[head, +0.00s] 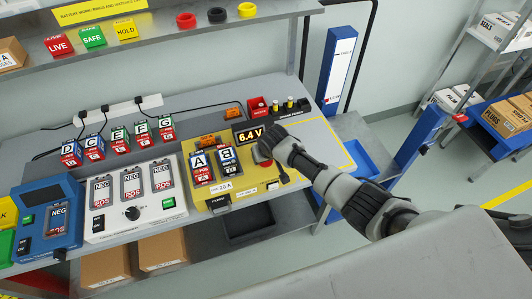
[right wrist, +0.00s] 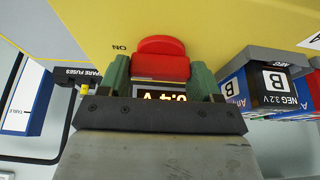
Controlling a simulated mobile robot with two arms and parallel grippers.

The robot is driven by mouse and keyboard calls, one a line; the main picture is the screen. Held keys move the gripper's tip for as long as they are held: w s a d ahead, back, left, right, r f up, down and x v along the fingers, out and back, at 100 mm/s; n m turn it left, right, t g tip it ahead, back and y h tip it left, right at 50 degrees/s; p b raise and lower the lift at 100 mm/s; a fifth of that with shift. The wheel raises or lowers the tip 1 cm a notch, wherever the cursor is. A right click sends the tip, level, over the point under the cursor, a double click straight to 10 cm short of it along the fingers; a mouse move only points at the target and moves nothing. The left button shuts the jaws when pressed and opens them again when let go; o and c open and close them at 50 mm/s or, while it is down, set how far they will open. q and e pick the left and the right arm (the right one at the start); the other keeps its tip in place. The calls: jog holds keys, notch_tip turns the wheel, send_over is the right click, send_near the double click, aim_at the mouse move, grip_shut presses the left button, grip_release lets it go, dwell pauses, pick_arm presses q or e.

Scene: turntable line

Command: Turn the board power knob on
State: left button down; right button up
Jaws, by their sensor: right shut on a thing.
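The yellow board (head: 228,195) sits on the bench in the head view, with a lit display (head: 248,134) reading 6.4 V. My right gripper (head: 266,157) reaches it from the right, just below the display. In the right wrist view the red knob (right wrist: 160,50) stands on the yellow face, and the green-padded fingers of my right gripper (right wrist: 160,68) are shut on its two sides. The word ON is printed beside the knob. The knob is mostly hidden by the gripper in the head view. My left gripper is in neither view.
Batteries A (head: 201,166) and B (head: 227,160) sit in the board, left of my right gripper. A white charger (head: 135,215) and a blue tester (head: 47,225) stand further left. Spare fuses (head: 289,104) stand behind. A shelf (head: 160,35) hangs above the bench.

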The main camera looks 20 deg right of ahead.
jog(key=shift+w+r, duration=0.1)
dwell(0.5)
jog(key=o, duration=0.9)
jog(key=v, duration=1)
jog(key=shift+s+r+b, duration=0.25)
jog(key=shift+r+b, duration=0.05)
